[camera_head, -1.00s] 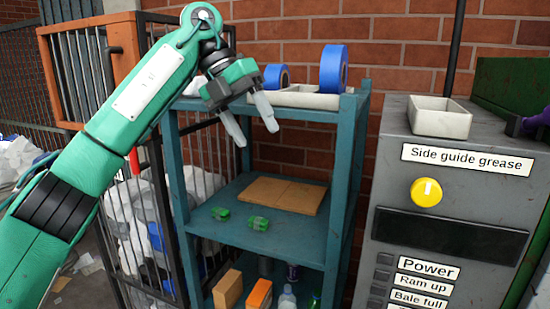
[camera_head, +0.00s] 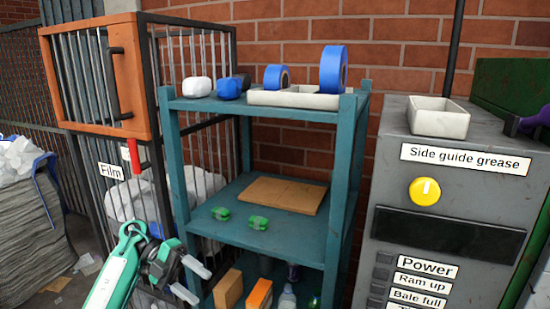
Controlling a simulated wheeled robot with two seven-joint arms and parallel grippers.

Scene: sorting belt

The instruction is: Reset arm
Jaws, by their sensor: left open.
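My left arm comes in from the lower left, and my left gripper (camera_head: 190,280) is low in front of the teal shelf's left post. Its two pale fingers are spread apart with nothing between them. The gripper points to the right, below the level of the middle shelf. My right gripper is out of view.
A teal shelf (camera_head: 273,249) holds blue tape rolls (camera_head: 331,70), a white tray (camera_head: 292,97), a brown board (camera_head: 286,194) and small green pieces (camera_head: 258,222). Boxes and bottles stand on its bottom level. A wire cage (camera_head: 190,60) is left; a grey machine (camera_head: 400,160) is right.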

